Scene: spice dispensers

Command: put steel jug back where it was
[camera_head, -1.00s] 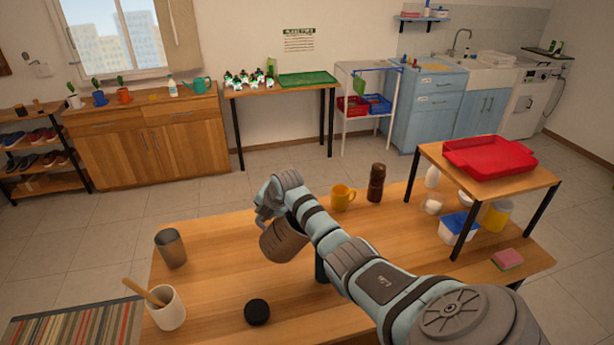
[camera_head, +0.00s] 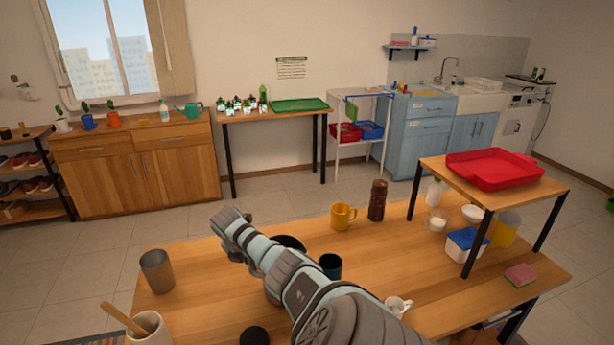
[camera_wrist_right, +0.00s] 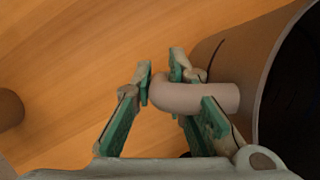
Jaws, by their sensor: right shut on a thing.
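The steel jug (camera_wrist_right: 232,48) is grey-brown metal with a dark inside, at the right of the right wrist view. My right gripper (camera_wrist_right: 161,80) has its green-padded fingers shut on the jug's pale handle (camera_wrist_right: 200,98). In the head view, my right arm covers most of the jug; part of its dark rim (camera_head: 292,242) shows behind the forearm. The wrist end of my right gripper (camera_head: 230,222) is above the left half of the table, and its fingertips are hidden there. I cannot tell whether the jug's base touches the table. My left gripper is not in view.
A metal tumbler (camera_head: 157,271) and a utensil pot (camera_head: 148,328) stand at left. A dark cup (camera_head: 330,265), white mug (camera_head: 398,306), yellow mug (camera_head: 343,216) and brown grinder (camera_head: 377,201) are right of the jug. A raised shelf with a red tray (camera_head: 495,168) stands at right.

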